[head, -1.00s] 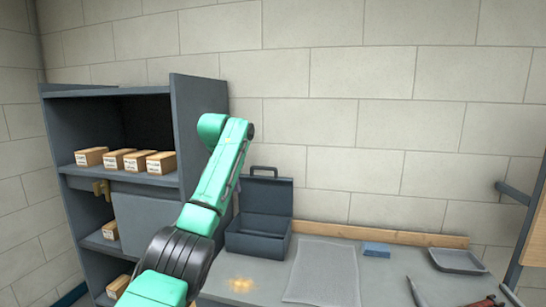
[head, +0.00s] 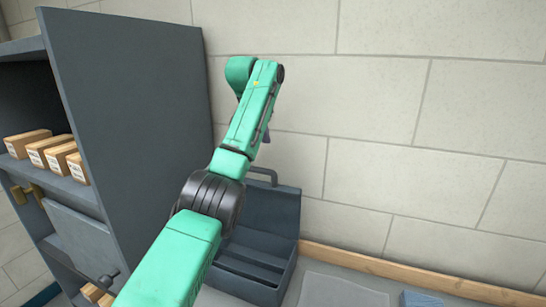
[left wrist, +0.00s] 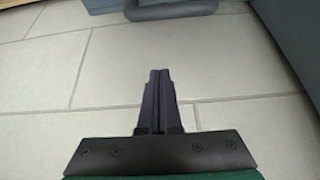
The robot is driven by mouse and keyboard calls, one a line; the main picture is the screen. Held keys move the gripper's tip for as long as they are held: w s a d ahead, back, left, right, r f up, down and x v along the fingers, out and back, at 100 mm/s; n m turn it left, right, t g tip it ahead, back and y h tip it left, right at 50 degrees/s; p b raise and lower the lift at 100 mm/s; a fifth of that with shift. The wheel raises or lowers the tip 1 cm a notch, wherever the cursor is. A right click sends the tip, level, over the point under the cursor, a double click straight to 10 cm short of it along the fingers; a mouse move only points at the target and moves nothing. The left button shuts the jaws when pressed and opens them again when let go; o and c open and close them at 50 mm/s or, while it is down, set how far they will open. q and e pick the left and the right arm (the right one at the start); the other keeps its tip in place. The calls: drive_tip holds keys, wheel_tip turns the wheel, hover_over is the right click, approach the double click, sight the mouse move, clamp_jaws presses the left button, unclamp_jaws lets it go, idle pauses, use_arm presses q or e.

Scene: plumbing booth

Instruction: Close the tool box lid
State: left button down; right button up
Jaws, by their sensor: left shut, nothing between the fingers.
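The dark grey tool box (head: 231,268) stands on the workbench, partly hidden behind my left arm in the head view. Its lid (head: 276,217) is open and stands upright near the wall, with a handle (head: 262,174) on its top edge. My right gripper is not in view.
A tall grey shelf cabinet (head: 130,130) with wooden boxes (head: 48,150) stands left of the tool box. The block wall (head: 420,120) is behind. A mat (head: 340,291) and a blue block (head: 420,299) lie on the bench to the right.

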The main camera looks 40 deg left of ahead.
sight(265, 182)
use_arm(q)
drive_tip(key=p+x, duration=0.1)
drive_tip(key=x, duration=0.1)
drive_tip(key=p+x, duration=0.2)
drive_tip(key=x, duration=0.1)
drive_tip(key=p+x, duration=0.2)
drive_tip(key=shift+s+f, duration=0.2)
drive_tip(key=shift+f, duration=0.2)
drive_tip(key=shift+w+f+b, duration=0.15)
drive_tip(key=shift+f+b, duration=0.2)
drive_tip(key=shift+f, duration=0.35)
drive_tip(key=shift+s+f, duration=0.1)
drive_tip(key=shift+s, duration=0.2)
drive_tip(key=s, duration=0.1)
drive_tip(key=s+d, duration=0.1)
drive_tip(key=s, duration=0.1)
drive_tip(key=shift+s, duration=0.25)
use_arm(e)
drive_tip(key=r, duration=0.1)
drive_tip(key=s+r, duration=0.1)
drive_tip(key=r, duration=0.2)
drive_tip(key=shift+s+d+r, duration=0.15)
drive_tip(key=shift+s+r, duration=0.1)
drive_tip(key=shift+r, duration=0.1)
use_arm(q)
drive_tip(key=shift+w, duration=0.1)
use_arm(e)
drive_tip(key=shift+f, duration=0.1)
